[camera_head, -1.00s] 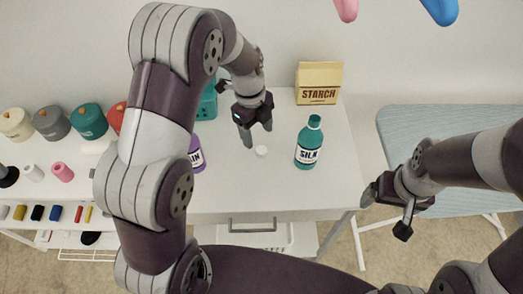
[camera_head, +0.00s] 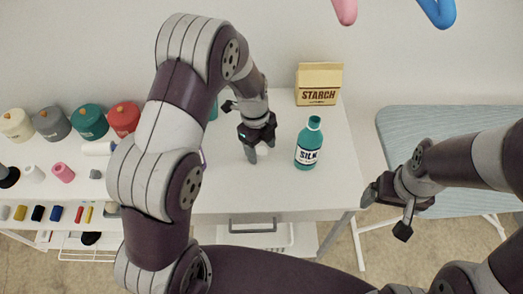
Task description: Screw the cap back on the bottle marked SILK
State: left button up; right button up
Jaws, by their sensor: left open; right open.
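The teal bottle with the SILK label (camera_head: 307,145) stands upright on the white table, toward its right side. Its top shows a teal neck. A small white cap (camera_head: 262,151) lies on the table to the left of the bottle, partly hidden by my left gripper. My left gripper (camera_head: 259,155) points down at the cap, open, with its fingers close around or beside it; I cannot tell whether they touch it. My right gripper (camera_head: 384,203) is open and empty, off the table's right edge, in front of the ironing board.
A STARCH box (camera_head: 319,84) stands behind the bottle. An ironing board (camera_head: 450,140) is to the right. My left arm hides the middle left. The table front near the bottle is clear.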

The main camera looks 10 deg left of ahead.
aim_at(264, 152)
pick_arm(q)
jog(key=c, duration=1.1)
jog(key=shift+r, duration=0.1)
notch_tip(264, 152, up, 4)
jog(key=shift+r, duration=0.15)
jog(key=s+d+r, duration=0.2)
jog(key=s, duration=0.1)
jog(key=s+d+r, duration=0.2)
jog(key=s+d, duration=0.1)
jog(key=s+d+r, duration=0.2)
jog(key=shift+s+d+r+b, duration=0.3)
jog(key=shift+s+d, duration=0.1)
